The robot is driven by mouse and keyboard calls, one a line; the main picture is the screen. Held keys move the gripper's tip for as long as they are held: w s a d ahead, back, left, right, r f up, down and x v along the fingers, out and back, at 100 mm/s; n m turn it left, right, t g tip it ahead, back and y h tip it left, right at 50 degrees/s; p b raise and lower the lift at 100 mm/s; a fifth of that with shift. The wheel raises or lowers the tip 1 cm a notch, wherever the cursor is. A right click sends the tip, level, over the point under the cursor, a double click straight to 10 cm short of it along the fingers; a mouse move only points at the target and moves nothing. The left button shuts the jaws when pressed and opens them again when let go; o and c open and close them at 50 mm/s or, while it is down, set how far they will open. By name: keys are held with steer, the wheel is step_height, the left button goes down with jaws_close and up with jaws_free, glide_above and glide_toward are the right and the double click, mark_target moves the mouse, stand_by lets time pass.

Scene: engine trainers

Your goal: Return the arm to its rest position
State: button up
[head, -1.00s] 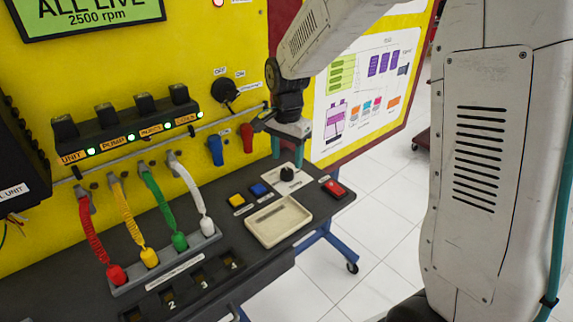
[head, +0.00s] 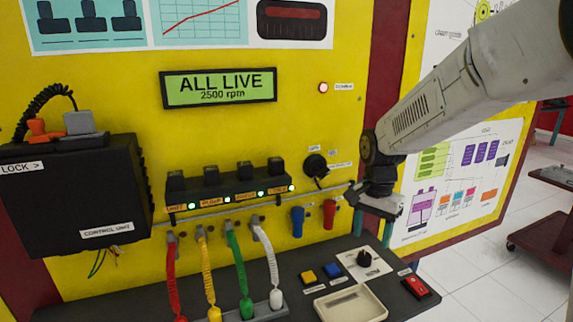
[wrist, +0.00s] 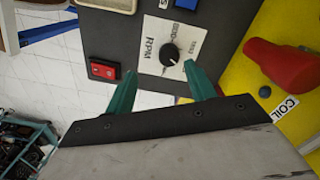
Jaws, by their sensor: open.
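My gripper (wrist: 160,88) shows in the wrist view with its two green fingers apart and nothing between them. Beyond the fingers lies the white RPM plate with a black knob (wrist: 169,55). The fingers appear apart from the knob. In the head view my arm reaches in from the right, and my gripper (head: 378,212) hangs in front of the yellow panel, above the bench's right end.
A red rocker switch (head: 416,286), blue and yellow buttons and a cream tray (head: 352,306) are on the dark bench. Red (head: 330,213) and blue handles hang on the panel. Coiled leads and a black control unit (head: 75,195) are at left.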

steer(key=s+d+r+n, duration=0.1)
steer(key=s+r+n, duration=0.2)
steer(key=s, duration=0.6)
steer(key=s+d+r+n+t, duration=0.1)
steer(key=s+r+n, duration=0.2)
steer(key=s, duration=0.7)
steer(key=s+d+r+n+t, duration=0.1)
steer(key=s+r+n, duration=0.1)
steer(key=s, duration=0.8)
steer(key=shift+r+n, duration=0.4)
steer(key=shift+n, duration=0.3)
steer(key=shift+d, duration=0.1)
